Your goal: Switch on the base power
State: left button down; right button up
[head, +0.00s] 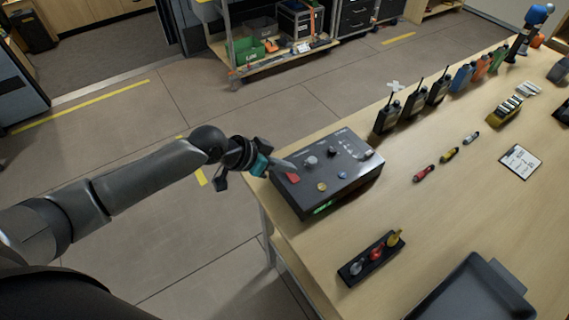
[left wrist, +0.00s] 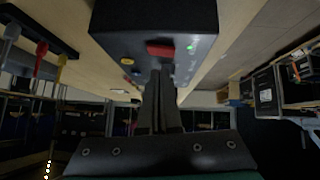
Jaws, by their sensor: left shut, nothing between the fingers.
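A dark grey control box (head: 340,190) sits on the near left corner of the wooden table. Its top carries a red rocker switch (head: 292,178), several knobs or buttons, and a green-lit strip on its front side. My left gripper (head: 292,166) is shut and empty, its fingertips at the red switch in the head view. In the left wrist view the closed fingers (left wrist: 158,75) point at the box, just below the red switch (left wrist: 160,50). A small green light (left wrist: 190,47) glows beside the switch. I cannot tell whether the fingertips touch it. My right gripper is not in view.
Several handheld radios (head: 412,105) stand in a row behind the box. A small rack (head: 352,270) with coloured plugs and a dark tray (head: 478,292) lie nearer. Small cylinders (head: 450,154) and a white card (head: 521,161) lie to the right. A tool cart stands beyond on the floor.

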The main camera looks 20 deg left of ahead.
pick_arm(q)
jog(key=r+p, duration=0.2)
jog(key=r, duration=0.1)
jog(key=shift+s+a, duration=0.15)
jog(key=shift+s, duration=0.2)
jog(key=s+d+p+v, duration=0.1)
jog(key=v, duration=0.7)
jog(key=shift+s+r, duration=0.25)
jog(key=shift+a, duration=0.1)
